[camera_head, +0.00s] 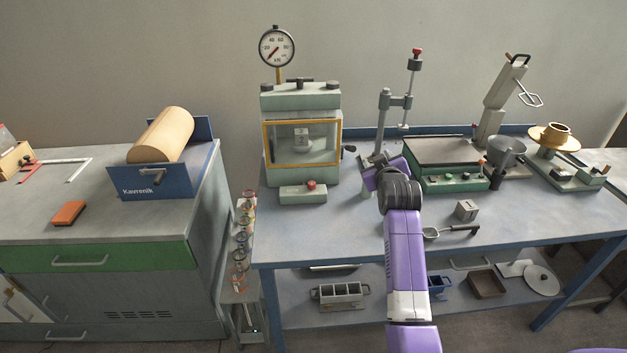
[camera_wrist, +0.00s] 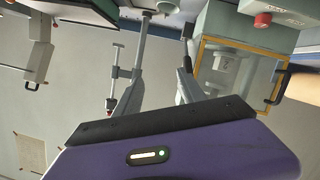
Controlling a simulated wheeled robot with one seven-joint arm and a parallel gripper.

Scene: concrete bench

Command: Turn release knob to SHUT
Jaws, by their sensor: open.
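The compression tester (camera_head: 302,102) stands on the blue-edged bench, with a yellow-framed window over a small block. A dark knob (camera_head: 349,149), which looks like the release knob, sticks out of its right side. Its markings and setting cannot be read. My gripper (camera_head: 368,163) is open and empty, just right of and a little below the knob. In the wrist view, which looks upside down, the grey fingers of my gripper (camera_wrist: 155,92) are spread. The yellow window frame (camera_wrist: 236,46) shows beyond the right finger. A dark part that may be the knob (camera_wrist: 187,64) is partly hidden beside that finger.
A stand with a vertical rod (camera_head: 396,101) rises close behind my gripper. A green-based device (camera_head: 450,178) is to its right. A small block (camera_head: 466,209) and a scoop (camera_head: 452,232) lie near the front. A red-button box (camera_head: 303,193) sits before the tester.

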